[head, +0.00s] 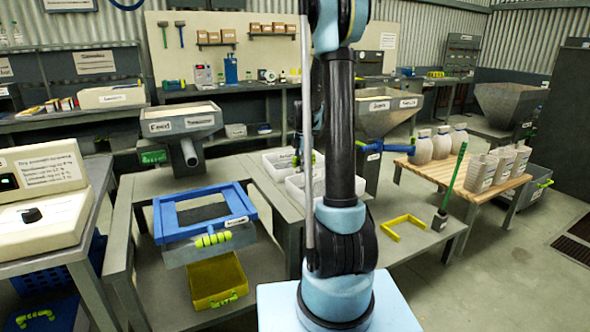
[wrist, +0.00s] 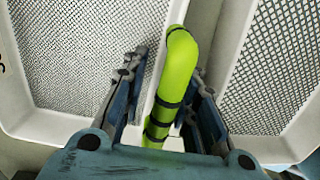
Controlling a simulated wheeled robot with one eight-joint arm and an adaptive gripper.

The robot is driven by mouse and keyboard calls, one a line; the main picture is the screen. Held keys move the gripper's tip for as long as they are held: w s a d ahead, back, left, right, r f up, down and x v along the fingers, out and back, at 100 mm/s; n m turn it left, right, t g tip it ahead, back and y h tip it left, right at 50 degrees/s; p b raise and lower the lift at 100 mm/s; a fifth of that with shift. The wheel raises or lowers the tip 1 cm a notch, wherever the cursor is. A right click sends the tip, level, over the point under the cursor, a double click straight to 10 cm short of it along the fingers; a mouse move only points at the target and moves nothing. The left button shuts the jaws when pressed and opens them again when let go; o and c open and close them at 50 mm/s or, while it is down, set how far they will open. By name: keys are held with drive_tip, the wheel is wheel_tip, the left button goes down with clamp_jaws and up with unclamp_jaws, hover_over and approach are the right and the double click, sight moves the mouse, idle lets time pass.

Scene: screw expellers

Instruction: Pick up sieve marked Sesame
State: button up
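Two white-framed mesh sieves lie side by side in the wrist view, one on the left (wrist: 85,45) and one on the right (wrist: 275,70). A bright green handle (wrist: 175,80) with black bands stands between them; I cannot tell which sieve it belongs to. My gripper (wrist: 168,75) is open, with a finger on each side of the handle and a small gap at the left finger. In the head view the white sieves (head: 279,161) (head: 296,190) lie on the grey bench, partly hidden by my arm. No readable Sesame mark shows on either.
Right of my arm are another hopper (head: 385,115), a yellow bracket (head: 404,222) and a wooden table (head: 452,182) with white jugs.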

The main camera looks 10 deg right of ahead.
drive_tip(key=shift+f, duration=0.4)
clamp_jaws()
